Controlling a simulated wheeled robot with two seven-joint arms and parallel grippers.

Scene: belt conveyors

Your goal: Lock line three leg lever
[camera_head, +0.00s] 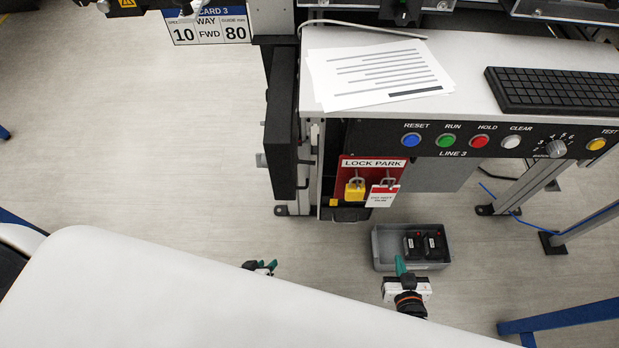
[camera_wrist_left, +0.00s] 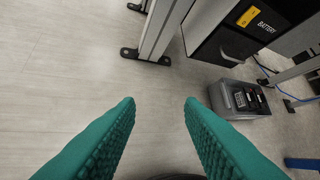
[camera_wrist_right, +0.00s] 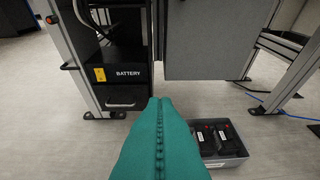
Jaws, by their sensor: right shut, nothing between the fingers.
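The LINE 3 station shows a red LOCK PARK board (camera_head: 373,165) with a yellow padlock (camera_head: 354,190) hanging on its left. A red-and-white tag (camera_head: 383,195) hangs beside it, partly covering another lock. A small grey lever-like part (camera_head: 262,160) sticks out left of the station's leg; I cannot tell if it is the leg lever. My left gripper (camera_head: 266,267) is low on the left, its fingers apart and empty in the left wrist view (camera_wrist_left: 160,125). My right gripper (camera_head: 401,266) is in front of the grey bin, its fingers together and empty in the right wrist view (camera_wrist_right: 159,105).
A grey bin (camera_head: 383,265) with two black batteries (camera_head: 424,245) stands on the floor. A BATTERY drawer (camera_wrist_right: 126,97) sits low in the station. Papers (camera_head: 378,75) and a keyboard (camera_head: 556,90) lie on the worktop. Floor on the left is clear.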

